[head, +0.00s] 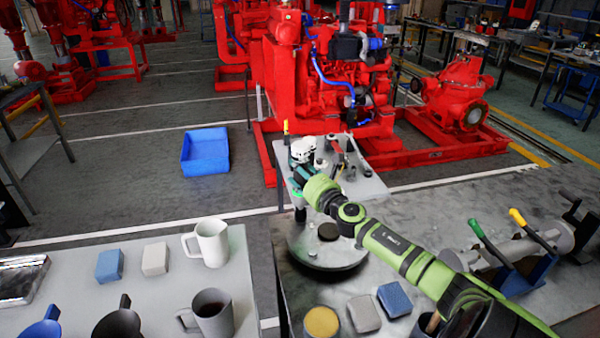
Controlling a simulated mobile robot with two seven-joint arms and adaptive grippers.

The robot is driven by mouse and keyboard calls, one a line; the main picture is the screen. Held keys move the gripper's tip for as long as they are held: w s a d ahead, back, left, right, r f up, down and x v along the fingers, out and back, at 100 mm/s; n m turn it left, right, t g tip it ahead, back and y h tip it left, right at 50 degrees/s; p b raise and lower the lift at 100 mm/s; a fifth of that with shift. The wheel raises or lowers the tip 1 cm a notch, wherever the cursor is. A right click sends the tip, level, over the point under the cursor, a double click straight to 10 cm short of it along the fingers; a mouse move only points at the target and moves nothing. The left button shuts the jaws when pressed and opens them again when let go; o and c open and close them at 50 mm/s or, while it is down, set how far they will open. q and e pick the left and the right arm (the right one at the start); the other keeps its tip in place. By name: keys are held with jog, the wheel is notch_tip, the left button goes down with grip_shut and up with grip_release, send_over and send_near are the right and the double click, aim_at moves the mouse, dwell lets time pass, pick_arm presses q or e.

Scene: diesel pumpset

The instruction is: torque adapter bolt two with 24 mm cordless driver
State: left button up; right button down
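My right arm, green and black, reaches from the lower right to the small grey table. Its wrist end (318,190) is beside a teal and black tool (301,172), which looks like the cordless driver. The wrist hides the fingers of my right gripper, so I cannot tell whether they are open or shut on the tool. A white rounded part (303,149) is just behind the tool. Adapter bolt two cannot be made out at this size. My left gripper is not in view.
Dark upright parts (338,158) stand on the small grey table (372,188). A round grey plate (328,250) lies below my arm. The red pumpset (330,75) stands behind. Mugs and blocks lie on the front benches. A blue bin (205,152) sits on open floor.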

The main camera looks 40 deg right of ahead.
aim_at(302, 159)
jog(key=shift+f+b, duration=0.3)
jog(key=shift+b, duration=0.2)
jog(key=shift+s+a+f, duration=0.1)
jog(key=shift+s+f, duration=0.05)
jog(key=shift+f, duration=0.05)
dwell(0.7)
jog(key=shift+r, duration=0.1)
jog(key=shift+w+r+p, duration=0.2)
jog(key=shift+r+p, duration=0.55)
jog(key=shift+p, duration=0.15)
notch_tip(302, 159, up, 3)
jog(key=shift+s+f+p, duration=0.1)
jog(key=shift+f+p, duration=0.05)
jog(key=shift+p, duration=0.9)
jog(key=shift+r+p, duration=0.7)
jog(key=shift+r, duration=0.05)
jog(key=shift+f, duration=0.1)
